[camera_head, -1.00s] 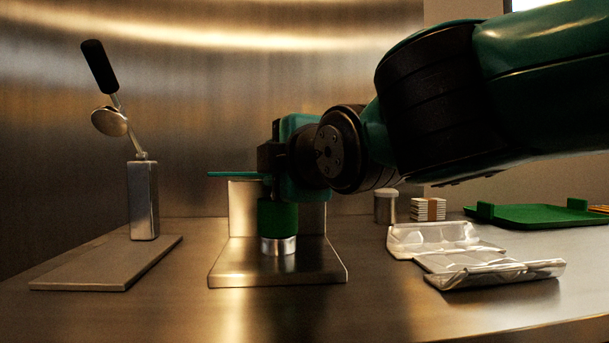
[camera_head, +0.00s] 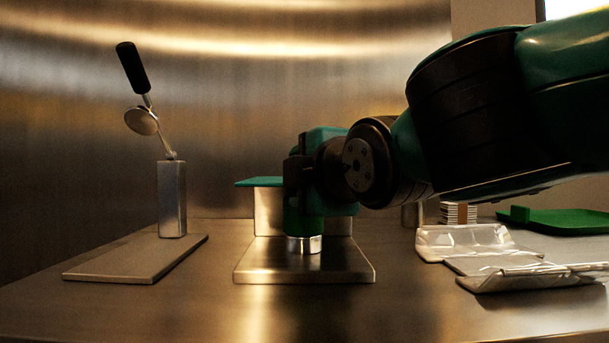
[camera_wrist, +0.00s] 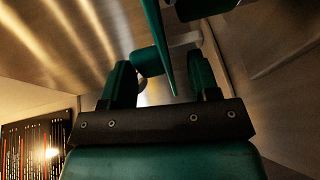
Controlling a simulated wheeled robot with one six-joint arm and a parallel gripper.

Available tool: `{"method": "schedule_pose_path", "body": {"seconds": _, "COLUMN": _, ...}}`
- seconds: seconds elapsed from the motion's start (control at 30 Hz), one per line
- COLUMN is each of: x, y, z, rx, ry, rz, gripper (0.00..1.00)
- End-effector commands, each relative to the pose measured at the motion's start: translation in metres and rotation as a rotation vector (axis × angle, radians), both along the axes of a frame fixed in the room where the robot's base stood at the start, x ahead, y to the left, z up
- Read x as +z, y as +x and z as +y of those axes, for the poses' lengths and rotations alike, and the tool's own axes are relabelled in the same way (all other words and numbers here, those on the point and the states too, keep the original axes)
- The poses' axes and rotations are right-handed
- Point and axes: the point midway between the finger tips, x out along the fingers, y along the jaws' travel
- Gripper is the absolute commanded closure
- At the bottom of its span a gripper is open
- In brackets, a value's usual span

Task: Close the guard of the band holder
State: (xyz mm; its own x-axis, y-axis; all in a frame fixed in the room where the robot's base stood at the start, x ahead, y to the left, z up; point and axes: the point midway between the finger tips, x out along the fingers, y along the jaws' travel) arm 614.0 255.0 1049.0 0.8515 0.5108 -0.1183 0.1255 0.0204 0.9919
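I take the metal stand (camera_head: 345,262) in the middle of the head view, with base, back plate and a silver-footed green cylinder (camera_head: 303,222), as the band holder. A thin teal plate (camera_head: 258,182), perhaps the guard, juts left near its top. My gripper (camera_head: 296,182) covers the plate's right part and the cylinder's upper part. In the wrist view, the fingers of my gripper (camera_wrist: 161,66) are apart. The teal plate (camera_wrist: 158,35) shows nearly edge-on between them, in front of the green cylinder (camera_wrist: 148,62). Whether a finger touches either is unclear.
A press with a black-handled lever (camera_head: 132,68) stands to the left. A clear hinged tray (camera_head: 500,262) lies open at right. A banded stack (camera_head: 458,213) and a green tray (camera_head: 560,222) are behind it. The counter's front is clear.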

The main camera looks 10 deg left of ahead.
Motion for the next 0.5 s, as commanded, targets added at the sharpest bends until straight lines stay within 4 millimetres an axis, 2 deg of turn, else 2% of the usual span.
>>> {"method": "schedule_pose_path", "body": {"seconds": 0.17, "x": 0.002, "y": -0.002, "z": -0.001, "rx": 0.0, "ry": 0.002, "rz": -0.003, "gripper": 0.45}}
{"method": "schedule_pose_path", "body": {"seconds": 0.27, "x": 0.004, "y": -0.011, "z": -0.006, "rx": 0.002, "ry": 0.003, "rz": -0.005, "gripper": 0.45}}
{"method": "schedule_pose_path", "body": {"seconds": 0.37, "x": 0.007, "y": -0.026, "z": -0.015, "rx": 0.003, "ry": 0.004, "rz": -0.006, "gripper": 0.45}}
{"method": "schedule_pose_path", "body": {"seconds": 0.5, "x": 0.012, "y": -0.056, "z": -0.033, "rx": 0.005, "ry": 0.004, "rz": -0.005, "gripper": 0.45}}
